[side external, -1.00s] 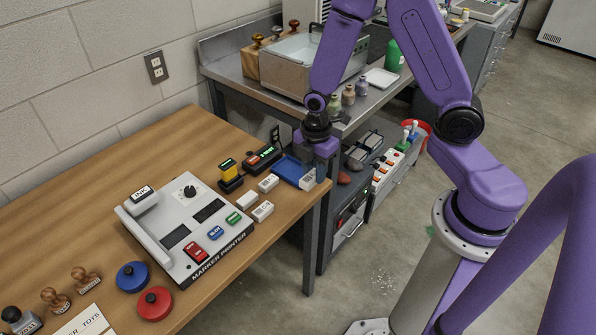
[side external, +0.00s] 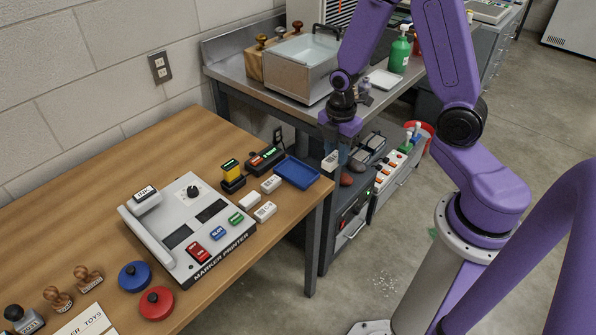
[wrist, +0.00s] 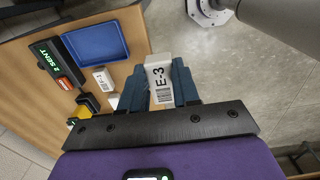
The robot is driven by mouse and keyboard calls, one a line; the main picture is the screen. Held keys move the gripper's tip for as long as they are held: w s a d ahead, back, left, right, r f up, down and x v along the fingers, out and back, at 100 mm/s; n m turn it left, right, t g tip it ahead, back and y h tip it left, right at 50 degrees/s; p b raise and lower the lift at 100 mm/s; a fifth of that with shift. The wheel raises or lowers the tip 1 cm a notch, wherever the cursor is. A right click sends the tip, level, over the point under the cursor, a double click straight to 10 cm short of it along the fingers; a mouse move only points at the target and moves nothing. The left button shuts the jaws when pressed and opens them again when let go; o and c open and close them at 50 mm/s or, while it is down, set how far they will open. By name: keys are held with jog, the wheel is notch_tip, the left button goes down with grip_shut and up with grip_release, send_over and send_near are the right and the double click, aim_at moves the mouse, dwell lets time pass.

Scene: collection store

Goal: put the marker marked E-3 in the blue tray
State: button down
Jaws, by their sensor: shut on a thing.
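The white marker marked E-3 (wrist: 160,80) is between the two teal fingers of my gripper (wrist: 159,72) in the wrist view, its label and barcode facing the camera. In the side external view my gripper (side external: 340,152) is shut on this marker (side external: 330,161), holding it in the air just beyond the table's right edge. The blue tray (side external: 297,172) lies on the wooden table at its far right corner, to the left of the held marker, and looks empty. The tray also shows at upper left in the wrist view (wrist: 95,42).
Several white markers (side external: 265,211) lie near the tray beside the marker printer (side external: 187,230). A yellow-and-black stamp (side external: 231,176) and a dark display unit (side external: 265,160) stand behind them. A steel bench with a sink (side external: 300,72) is at the back. Floor shows below the held marker.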

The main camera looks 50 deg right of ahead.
jog(key=w+d+f, duration=0.1)
jog(key=w+f, duration=0.3)
jog(key=w, duration=0.5)
send_over(299, 172)
notch_tip(299, 172, down, 6)
jog(key=shift+s+r, duration=0.1)
jog(key=shift+r, duration=0.1)
jog(key=shift+f, duration=1.6)
jog(key=shift+f, duration=0.1)
jog(key=c, duration=0.8)
grip_release()
